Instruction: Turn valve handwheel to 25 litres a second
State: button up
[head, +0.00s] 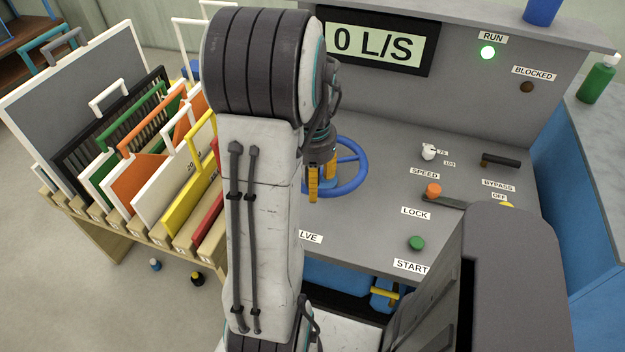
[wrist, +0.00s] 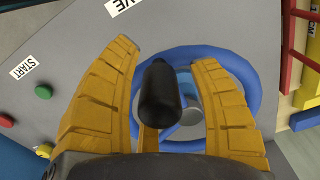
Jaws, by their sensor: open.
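The blue valve handwheel (head: 352,168) lies on the grey console, partly hidden behind my arm in the head view. The wheel rim (wrist: 245,75) and its black handle knob (wrist: 160,92) show in the wrist view. My gripper (wrist: 168,62) is open, with its yellow fingers on either side of the knob and a visible gap at each side. In the head view my gripper (head: 313,187) hangs over the left part of the wheel. The display (head: 376,44) reads "0 L/S"; anything left of the 0 is hidden by my arm.
The green RUN lamp (head: 488,53) is lit and the BLOCKED lamp (head: 527,87) is dark. An orange LOCK knob (head: 433,190), a green START button (head: 416,243) and a black BYPASS lever (head: 500,160) are on the console. A rack of coloured panels (head: 150,235) stands left.

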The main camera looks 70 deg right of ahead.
jog(key=shift+f, duration=0.15)
grip_shut()
dwell(0.6)
